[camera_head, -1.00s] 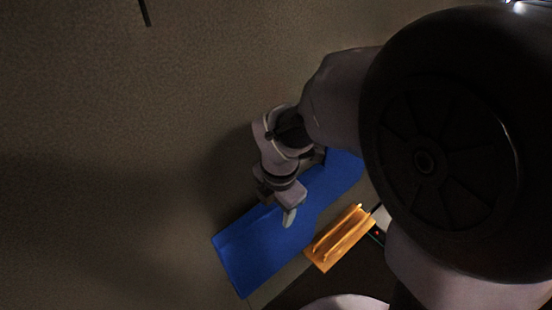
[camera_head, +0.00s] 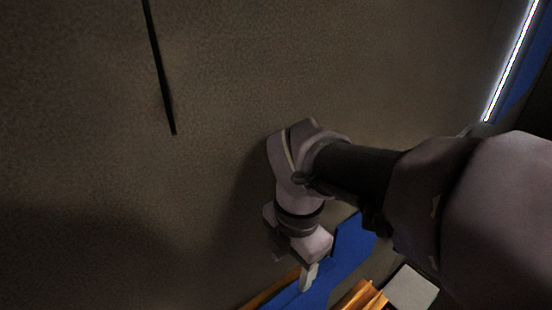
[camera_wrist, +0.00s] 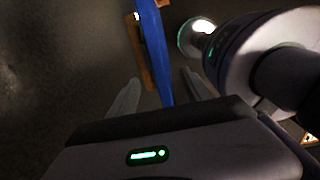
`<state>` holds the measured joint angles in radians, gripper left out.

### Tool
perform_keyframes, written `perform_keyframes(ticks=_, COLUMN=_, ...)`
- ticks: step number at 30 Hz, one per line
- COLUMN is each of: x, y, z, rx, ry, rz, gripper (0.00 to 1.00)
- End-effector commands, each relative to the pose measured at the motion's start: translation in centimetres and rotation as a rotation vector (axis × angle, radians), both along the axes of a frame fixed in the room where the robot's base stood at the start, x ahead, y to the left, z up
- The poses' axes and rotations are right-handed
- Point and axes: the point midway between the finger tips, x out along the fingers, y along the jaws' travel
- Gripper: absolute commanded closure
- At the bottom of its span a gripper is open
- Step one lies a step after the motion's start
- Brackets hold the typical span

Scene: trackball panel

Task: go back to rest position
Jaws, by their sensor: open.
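My gripper (camera_head: 308,280) hangs at the end of my arm in the head view, in front of or above a blue panel (camera_head: 350,248). In the wrist view the two fingers of my gripper (camera_wrist: 160,77) are spread apart with nothing held between them. The blue panel shows there as a narrow upright strip (camera_wrist: 152,45) beyond the fingertips. I cannot tell the distance between fingers and panel. No trackball can be made out. My arm hides part of the panel in the head view.
An orange part (camera_head: 362,296) and a pale grey block (camera_head: 411,287) lie at the lower edge, right of the gripper. A dark thin strip (camera_head: 160,70) lies on the brown floor (camera_head: 80,140). The floor on the left is clear. A bright light strip (camera_head: 511,60) runs at upper right.

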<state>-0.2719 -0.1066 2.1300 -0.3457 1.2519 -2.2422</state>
Motion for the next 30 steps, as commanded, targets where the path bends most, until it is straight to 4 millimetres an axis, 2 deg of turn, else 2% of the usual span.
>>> perform_keyframes(ticks=1, x=0.0, y=0.0, z=1.2, rx=0.002, ry=-0.006, rz=-0.001, gripper=0.42)
perform_keyframes(ticks=4, x=-0.1, y=-0.1, z=2.4, rx=0.003, ry=-0.009, rz=0.0, gripper=0.42)
perform_keyframes(ticks=7, x=-0.4, y=-0.2, z=1.8, rx=0.013, ry=-0.018, rz=-0.05, gripper=0.42)
perform_keyframes(ticks=8, x=-0.6, y=-0.4, z=0.9, rx=0.022, ry=-0.025, rz=-0.103, gripper=0.42)
perform_keyframes(ticks=11, x=-1.8, y=-1.3, z=-4.8, rx=0.093, ry=-0.065, rz=-0.449, gripper=0.42)
perform_keyframes(ticks=12, x=-2.5, y=-1.7, z=-7.6, rx=0.139, ry=-0.081, rz=-0.641, gripper=0.42)
perform_keyframes(ticks=15, x=-4.1, y=-2.7, z=-14.2, rx=0.275, ry=-0.102, rz=-1.14, gripper=0.42)
perform_keyframes(ticks=18, x=-5.5, y=-3.5, z=-20.2, rx=0.434, ry=-0.089, rz=-1.618, gripper=0.42)
perform_keyframes(ticks=21, x=-6.6, y=-4.0, z=-24.8, rx=0.586, ry=-0.044, rz=-2.012, gripper=0.42)
perform_keyframes(ticks=25, x=-7.4, y=-4.4, z=-28.0, rx=0.725, ry=0.023, rz=-2.331, gripper=0.42)
perform_keyframes(ticks=30, x=-7.6, y=-4.6, z=-28.2, rx=0.779, ry=0.059, rz=-2.45, gripper=0.42)
